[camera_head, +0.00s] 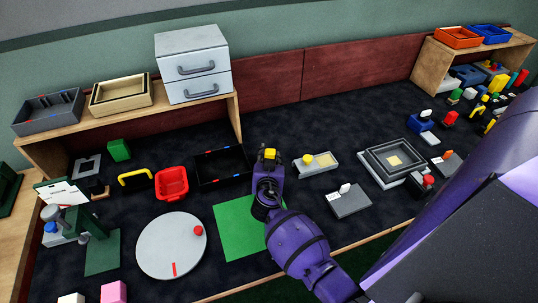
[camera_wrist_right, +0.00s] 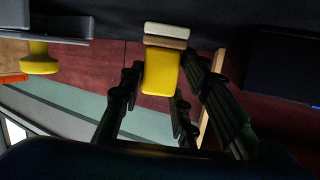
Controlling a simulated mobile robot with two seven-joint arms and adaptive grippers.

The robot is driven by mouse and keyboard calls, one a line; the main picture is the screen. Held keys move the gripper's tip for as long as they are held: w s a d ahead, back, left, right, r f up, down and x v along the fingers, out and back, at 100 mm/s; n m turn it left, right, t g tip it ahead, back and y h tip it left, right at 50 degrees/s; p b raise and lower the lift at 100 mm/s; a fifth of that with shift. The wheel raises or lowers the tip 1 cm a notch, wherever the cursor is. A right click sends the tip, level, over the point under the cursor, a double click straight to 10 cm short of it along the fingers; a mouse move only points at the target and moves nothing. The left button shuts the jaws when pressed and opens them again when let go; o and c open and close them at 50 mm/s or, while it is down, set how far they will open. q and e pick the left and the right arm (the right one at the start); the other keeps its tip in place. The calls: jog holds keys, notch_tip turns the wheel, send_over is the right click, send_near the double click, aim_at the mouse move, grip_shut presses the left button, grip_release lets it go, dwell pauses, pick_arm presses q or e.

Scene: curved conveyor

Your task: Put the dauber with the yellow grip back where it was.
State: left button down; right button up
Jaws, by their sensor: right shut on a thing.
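My right gripper (camera_head: 269,168) is over the far edge of the green mat (camera_head: 232,222) and is shut on the dauber with the yellow grip (camera_head: 270,154). In the right wrist view the yellow grip (camera_wrist_right: 160,74) sits between the fingers (camera_wrist_right: 158,88), with its pale and brown base (camera_wrist_right: 166,36) beyond them. A grey tray (camera_head: 328,172), just right of the gripper, has a yellow knob (camera_head: 308,159) at its left and a tan pad at its right. My left gripper is not in view.
A black open tray (camera_head: 207,184) and a red bin (camera_head: 172,183) lie left of the gripper. A round grey plate (camera_head: 160,255) is at front left. A grey block with a white knob (camera_head: 347,203) and stacked dark frames (camera_head: 378,160) are at right. Dark table behind the gripper is clear.

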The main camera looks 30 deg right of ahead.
jog(key=shift+a+r, duration=0.2)
jog(key=shift+a, duration=0.05)
jog(key=shift+f, duration=0.35)
jog(key=o, duration=0.9)
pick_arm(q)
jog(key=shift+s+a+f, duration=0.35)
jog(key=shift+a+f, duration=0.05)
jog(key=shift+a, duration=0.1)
pick_arm(e)
jog(key=shift+r, duration=0.1)
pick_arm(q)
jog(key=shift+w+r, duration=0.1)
